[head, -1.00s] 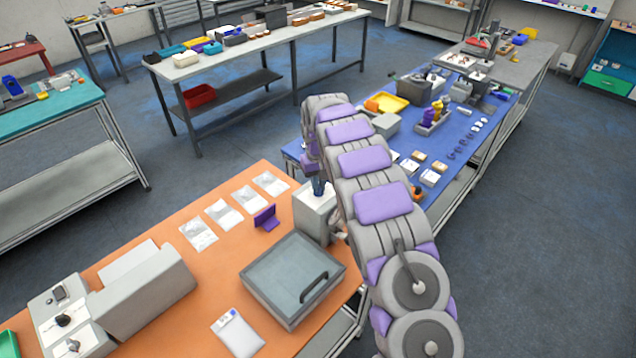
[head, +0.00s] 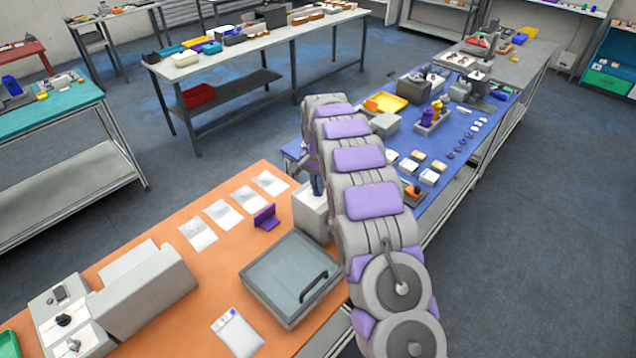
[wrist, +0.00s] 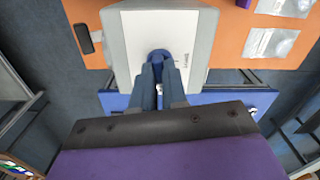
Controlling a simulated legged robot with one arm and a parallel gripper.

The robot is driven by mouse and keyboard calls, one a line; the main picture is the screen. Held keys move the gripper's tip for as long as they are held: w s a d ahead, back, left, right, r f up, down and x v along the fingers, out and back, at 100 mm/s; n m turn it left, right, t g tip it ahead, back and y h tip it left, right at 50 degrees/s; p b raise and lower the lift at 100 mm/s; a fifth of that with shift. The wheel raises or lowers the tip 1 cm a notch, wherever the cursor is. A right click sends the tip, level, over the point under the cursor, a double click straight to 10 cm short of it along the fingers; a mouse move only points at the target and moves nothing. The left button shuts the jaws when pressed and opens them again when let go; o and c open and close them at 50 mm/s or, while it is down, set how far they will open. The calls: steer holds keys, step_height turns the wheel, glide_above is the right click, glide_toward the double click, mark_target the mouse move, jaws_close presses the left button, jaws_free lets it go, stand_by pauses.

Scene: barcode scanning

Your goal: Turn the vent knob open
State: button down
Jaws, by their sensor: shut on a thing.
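The pale grey box (head: 308,214) stands at the right end of the orange table, beside a grey lidded case. Its white top face fills the upper middle of the wrist view (wrist: 130,45). A dark blue vent knob (wrist: 159,53) sits on that face, near short printed text. My gripper (wrist: 160,75) is shut on the knob, with a blue finger on either side of it. In the head view my gripper (head: 317,186) comes down on the box top, and the knob is hidden there. The knob's exact angle is hard to read.
The grey case (head: 292,278) with a black handle lies in front of the box. A purple stand (head: 265,217) and several clear packets (head: 222,214) lie to the left. A blue table (head: 437,190) with small parts is behind my arm.

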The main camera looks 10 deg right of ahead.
steer(key=shift+r+m, duration=0.15)
steer(key=shift+m, duration=0.85)
steer(key=c, duration=1.2)
jaws_free()
steer(key=shift+a, duration=0.15)
steer(key=shift+o, duration=0.2)
step_height(320, 180, up, 17)
steer(key=shift+p, duration=0.45)
steer(key=shift+w, duration=0.1)
